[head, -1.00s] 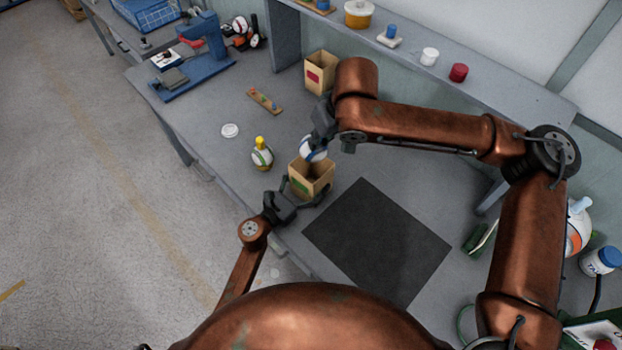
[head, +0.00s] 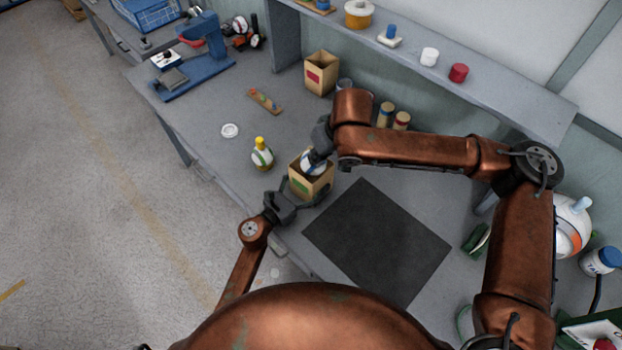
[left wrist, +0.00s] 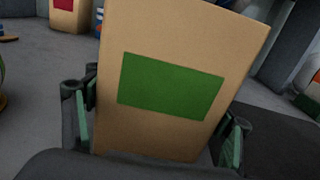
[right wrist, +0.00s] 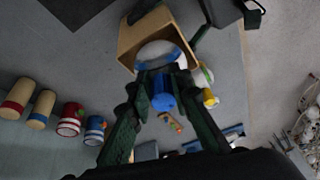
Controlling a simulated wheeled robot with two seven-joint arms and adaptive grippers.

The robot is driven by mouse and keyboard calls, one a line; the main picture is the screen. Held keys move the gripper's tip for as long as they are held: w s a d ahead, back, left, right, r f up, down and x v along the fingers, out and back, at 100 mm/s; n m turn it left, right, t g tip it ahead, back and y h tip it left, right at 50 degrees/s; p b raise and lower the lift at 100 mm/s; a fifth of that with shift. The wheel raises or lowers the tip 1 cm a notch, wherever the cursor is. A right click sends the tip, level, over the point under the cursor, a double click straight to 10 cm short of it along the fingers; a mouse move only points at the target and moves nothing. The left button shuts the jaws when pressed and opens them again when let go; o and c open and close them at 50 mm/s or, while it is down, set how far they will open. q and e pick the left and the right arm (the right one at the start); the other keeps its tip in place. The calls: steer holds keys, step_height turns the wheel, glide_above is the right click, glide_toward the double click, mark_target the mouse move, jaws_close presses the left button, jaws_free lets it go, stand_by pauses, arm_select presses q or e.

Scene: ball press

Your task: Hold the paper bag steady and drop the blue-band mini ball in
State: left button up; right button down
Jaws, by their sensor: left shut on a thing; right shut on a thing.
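The tan paper bag (head: 312,187) stands open-topped on the bench, with its green label (left wrist: 170,87) facing the left wrist camera. My left gripper (head: 302,200) is shut around the bag, one finger on each side. The blue-band mini ball (head: 311,164), white with blue bands, is in the bag's mouth, its lower part hidden by the bag walls. My right gripper (right wrist: 163,84) is shut on the blue knob (right wrist: 163,101) on the ball, directly above the bag. In the right wrist view the white ball (right wrist: 158,54) sits within the bag's rim (right wrist: 126,45).
A green-band ball with a yellow knob (head: 262,153) stands close left of the bag. A black mat (head: 377,243) lies to the right. Another bag with a red label (head: 321,74) and several cylinders (head: 385,114) stand toward the shelf. A white disc (head: 230,130) lies farther left.

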steer(key=shift+f, duration=0.35)
steer(key=c, duration=1.7)
jaws_free()
steer(key=v, duration=1.2)
arm_select(q)
steer(key=o, duration=1.3)
